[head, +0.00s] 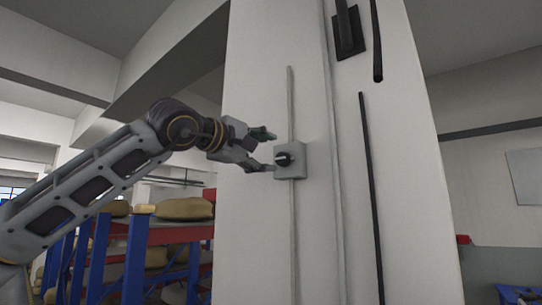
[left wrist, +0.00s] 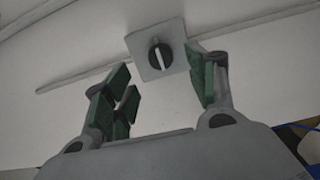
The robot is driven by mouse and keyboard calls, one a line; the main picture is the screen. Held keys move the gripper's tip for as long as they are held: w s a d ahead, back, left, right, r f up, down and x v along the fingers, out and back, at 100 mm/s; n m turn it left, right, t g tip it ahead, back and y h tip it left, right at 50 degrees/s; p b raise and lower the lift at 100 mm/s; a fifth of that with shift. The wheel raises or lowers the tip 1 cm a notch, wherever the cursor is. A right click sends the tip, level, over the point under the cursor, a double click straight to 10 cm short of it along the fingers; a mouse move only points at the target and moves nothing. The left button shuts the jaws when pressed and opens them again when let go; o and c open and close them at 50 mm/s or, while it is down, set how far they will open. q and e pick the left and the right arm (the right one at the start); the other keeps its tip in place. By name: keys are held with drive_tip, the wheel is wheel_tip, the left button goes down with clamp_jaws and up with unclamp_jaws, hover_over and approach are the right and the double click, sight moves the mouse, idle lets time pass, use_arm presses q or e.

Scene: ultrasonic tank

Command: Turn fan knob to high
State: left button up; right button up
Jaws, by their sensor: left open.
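The fan knob (head: 284,159) is a small black rotary knob on a light grey square box, the switch box (head: 291,172), fixed to a white column. In the left wrist view the knob (left wrist: 160,54) has a pale line across its face and lies beyond the fingertips, between them. My left gripper (head: 268,150) is just left of the box, its fingers pointing at the knob. In the left wrist view its green-padded fingers (left wrist: 162,85) are spread with nothing between them. I cannot tell whether a fingertip touches the box. My right gripper is not in view.
The white column (head: 255,235) carries a thin vertical conduit through the box. A black pipe (head: 371,190) and a dark bracket (head: 348,38) are to the right. Blue and red racks (head: 140,240) with sacks stand behind at the lower left.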

use_arm(q)
drive_tip(key=shift+v, duration=2.35)
drive_tip(key=shift+d+n, duration=0.1)
drive_tip(key=shift+n, duration=0.2)
